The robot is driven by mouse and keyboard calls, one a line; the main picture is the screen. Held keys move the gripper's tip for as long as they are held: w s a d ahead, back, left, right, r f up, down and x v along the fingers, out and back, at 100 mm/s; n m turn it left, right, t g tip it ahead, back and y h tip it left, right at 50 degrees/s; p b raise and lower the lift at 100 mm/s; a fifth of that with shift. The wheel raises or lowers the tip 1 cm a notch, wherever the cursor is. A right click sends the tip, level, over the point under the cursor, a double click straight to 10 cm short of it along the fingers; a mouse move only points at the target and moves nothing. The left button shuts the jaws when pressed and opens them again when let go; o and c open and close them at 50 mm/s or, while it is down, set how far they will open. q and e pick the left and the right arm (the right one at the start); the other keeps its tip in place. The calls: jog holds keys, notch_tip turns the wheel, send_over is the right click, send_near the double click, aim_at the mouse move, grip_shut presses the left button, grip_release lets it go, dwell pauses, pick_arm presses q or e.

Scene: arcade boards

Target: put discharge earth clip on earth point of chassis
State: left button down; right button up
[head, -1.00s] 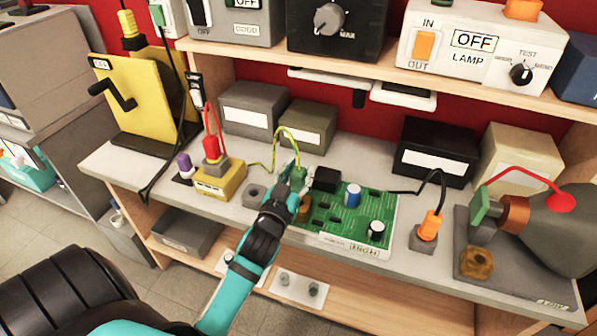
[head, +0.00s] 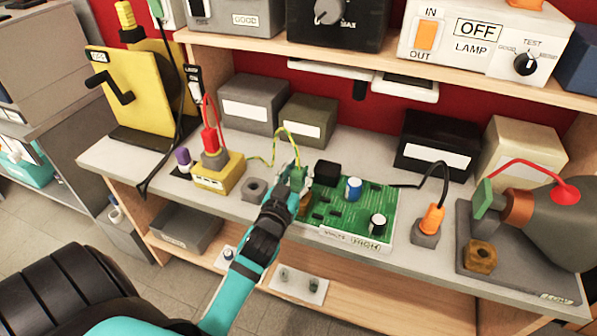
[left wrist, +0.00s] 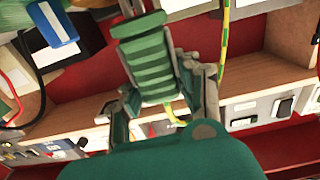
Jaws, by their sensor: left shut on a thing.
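The discharge earth clip (head: 298,178) is a green ribbed clip with a yellow-green wire. My left gripper (head: 291,184) is shut on it at the left end of the green circuit board (head: 340,232). The clip fills the space between the fingers in the left wrist view (left wrist: 150,65). Its lower end is hidden by the gripper, so I cannot tell whether it touches anything. A brass-coloured block with a hole (head: 481,256) sits on the grey plate (head: 545,285) at the right. I cannot tell which part is the chassis earth point. My right gripper is not in view.
A grey socket block (head: 254,190) and a yellow block with a red plug (head: 219,180) stand left of the clip. An orange plug (head: 432,219) stands right of the board. Storage boxes (head: 307,120) line the back, under the upper shelf (head: 380,80).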

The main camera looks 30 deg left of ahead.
pick_arm(q)
jog(key=shift+f+b, duration=0.45)
jog(key=shift+f, duration=0.35)
jog(key=c, duration=0.9)
grip_release()
jog(key=shift+o, duration=0.2)
jog(key=v, duration=1.2)
jog(key=shift+f, duration=0.1)
